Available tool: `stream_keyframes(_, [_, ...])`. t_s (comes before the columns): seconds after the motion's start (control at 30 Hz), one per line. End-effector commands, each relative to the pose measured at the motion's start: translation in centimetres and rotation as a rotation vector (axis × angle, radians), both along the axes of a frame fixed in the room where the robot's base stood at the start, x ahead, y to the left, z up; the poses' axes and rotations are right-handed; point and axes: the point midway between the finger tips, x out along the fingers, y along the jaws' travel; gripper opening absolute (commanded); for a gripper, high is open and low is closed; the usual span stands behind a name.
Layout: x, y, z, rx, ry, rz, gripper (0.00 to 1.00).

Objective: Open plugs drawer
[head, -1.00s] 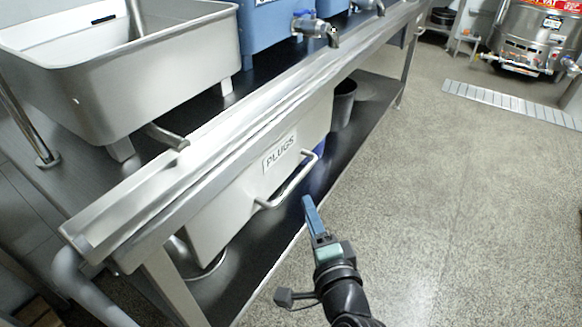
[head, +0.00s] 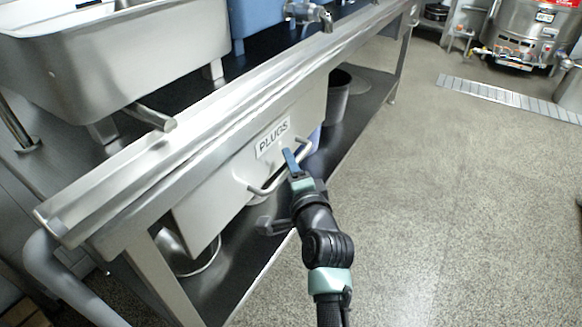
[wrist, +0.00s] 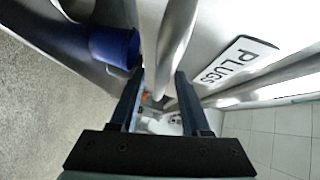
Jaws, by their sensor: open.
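The plugs drawer (head: 212,196) is a grey metal box front under the steel table, with a white "PLUGS" label (head: 273,138); it looks closed. Its bar handle (head: 262,188) runs along the front, partly hidden by my gripper (head: 290,156) in the head view. In the wrist view, my gripper (wrist: 160,74) is open, with its two dark fingers apart. The handle (wrist: 174,36) passes between or just ahead of the fingertips there; I cannot tell whether a finger touches it. The label (wrist: 236,62) shows to the right.
The steel table edge (head: 190,135) runs just above the drawer. A lower shelf (head: 226,285) lies below, with a dark bin (head: 337,100) beyond the drawer. A blue container (wrist: 113,46) shows near the left finger. The speckled floor (head: 430,200) to the right is clear.

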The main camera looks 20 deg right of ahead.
Motion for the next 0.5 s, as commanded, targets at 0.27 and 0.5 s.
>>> stream_keyframes(0.27, [-0.03, 0.00, 0.03, 0.000, 0.000, 0.000, 0.22])
stream_keyframes(0.5, [-0.04, 0.00, 0.02, 0.000, 0.000, 0.000, 0.00])
